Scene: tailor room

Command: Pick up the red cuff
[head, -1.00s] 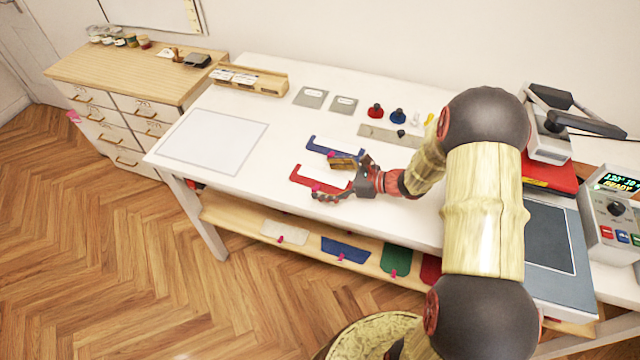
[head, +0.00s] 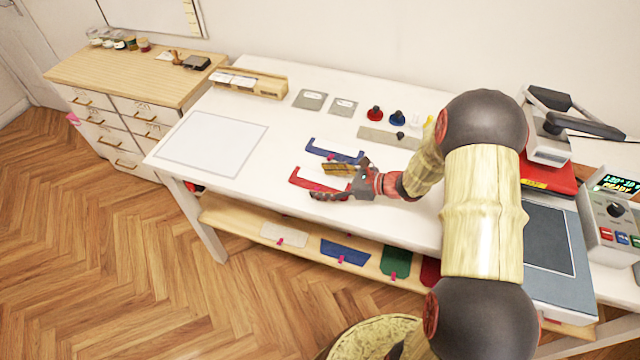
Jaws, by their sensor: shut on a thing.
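The red cuff (head: 308,183) lies on the white table, a flat red strip with an upturned left end. My gripper (head: 335,182) reaches in from the right, with one finger behind the cuff and one in front. Its fingers are closed in on the cuff's right part, which they partly hide. The cuff seems at table height; I cannot tell whether it is lifted. A blue cuff (head: 325,149) of similar shape lies just behind.
A pale sheet (head: 212,139) lies at the table's left. Grey plates (head: 311,99), red and blue knobs (head: 375,113) and a grey strip (head: 388,137) lie behind. A press (head: 550,130) stands at the right. Coloured fabric pieces (head: 345,251) lie on the shelf below.

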